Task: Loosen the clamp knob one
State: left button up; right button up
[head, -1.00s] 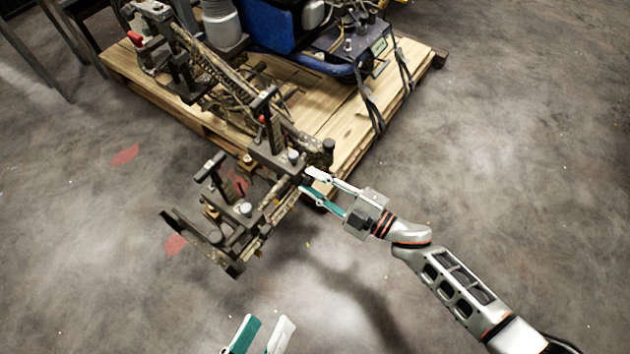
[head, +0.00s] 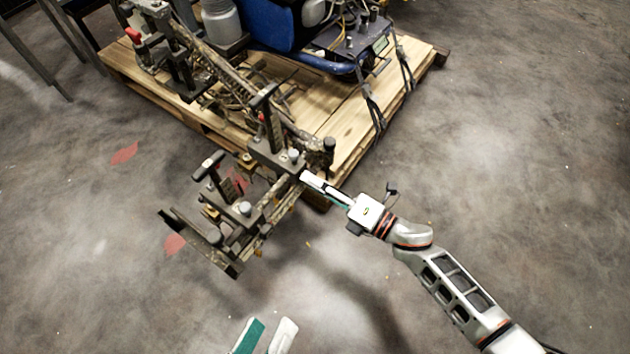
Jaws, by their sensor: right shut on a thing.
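The line striper (head: 215,85) sits on a wooden pallet, with its dirty metal clamp assembly (head: 275,155) reaching out over the floor. Two dark T-shaped handles stand on the assembly, one upper (head: 264,97) and one lower (head: 208,165). My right gripper (head: 304,177) is at the right side of the assembly, shut at its tips on a small part there. The fingers largely hide that part, likely the clamp knob. My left gripper (head: 266,335) is at the bottom edge, its two fingers apart and empty, away from the machine.
The pallet (head: 345,130) lies under the machine, with black straps (head: 374,108) over its right side. Dark metal legs (head: 45,45) stand at the upper left. The concrete floor is clear to the right and in front, with red marks (head: 124,153) at the left.

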jog(key=n, duration=0.4)
jog(key=shift+d+f+n, duration=0.1)
jog(key=shift+n, duration=0.3)
dwell(0.4)
jog(key=o, duration=1.1)
jog(key=v, duration=1.2)
